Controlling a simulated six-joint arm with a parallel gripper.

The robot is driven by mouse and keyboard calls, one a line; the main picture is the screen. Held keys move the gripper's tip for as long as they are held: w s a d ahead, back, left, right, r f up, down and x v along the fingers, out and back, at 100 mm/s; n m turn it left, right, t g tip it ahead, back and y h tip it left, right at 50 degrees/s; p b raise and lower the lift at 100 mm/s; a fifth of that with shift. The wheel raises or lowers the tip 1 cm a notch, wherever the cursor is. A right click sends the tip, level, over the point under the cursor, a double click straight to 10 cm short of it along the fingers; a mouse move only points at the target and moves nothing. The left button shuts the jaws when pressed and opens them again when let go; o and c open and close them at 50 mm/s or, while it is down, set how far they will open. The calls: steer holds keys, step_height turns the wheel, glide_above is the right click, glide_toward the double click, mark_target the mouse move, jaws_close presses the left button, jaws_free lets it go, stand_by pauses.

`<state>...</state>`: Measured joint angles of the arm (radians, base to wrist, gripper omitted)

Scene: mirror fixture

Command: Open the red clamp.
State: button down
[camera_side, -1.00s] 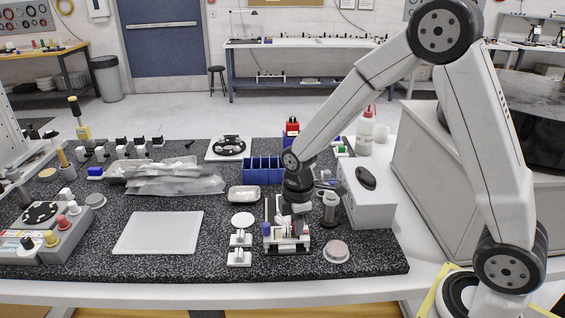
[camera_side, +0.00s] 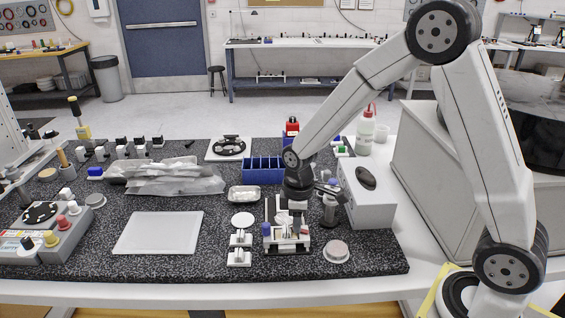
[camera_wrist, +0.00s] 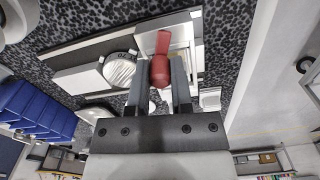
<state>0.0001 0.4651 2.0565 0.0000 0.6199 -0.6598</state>
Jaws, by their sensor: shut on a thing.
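The red clamp (camera_wrist: 161,62) shows in the wrist view as a red lever with a rounded end, between the two fingers. My gripper (camera_wrist: 160,72) is closed on its red part; the exact contact is partly hidden. A round, shiny mirror (camera_wrist: 120,69) sits in the fixture just left of the clamp. In the side view my gripper (camera_side: 291,222) points down at the small white fixture (camera_side: 287,245) near the front of the mat. The clamp is too small to make out clearly there.
A grey box (camera_side: 370,205) stands close to the right of my gripper, with a dark cylinder (camera_side: 330,210) between them. Blue bins (camera_side: 263,170) stand behind. A white plate (camera_side: 158,233) lies to the left. The mat's front edge is close to the fixture.

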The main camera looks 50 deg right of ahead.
steer(key=m, duration=0.3)
steer(key=shift+w+d+m, duration=0.1)
steer(key=shift+d+m, duration=0.3)
steer(key=m, duration=0.3)
steer(key=shift+d+m, duration=0.3)
steer(key=shift+d, duration=0.05)
steer(key=m, duration=0.4)
steer(key=d+m, duration=0.1)
steer(key=m, duration=0.1)
steer(key=shift+s, duration=0.3)
steer(key=c, duration=0.5)
jaws_free()
steer(key=shift+r, duration=3.95)
steer(key=shift+s, duration=0.15)
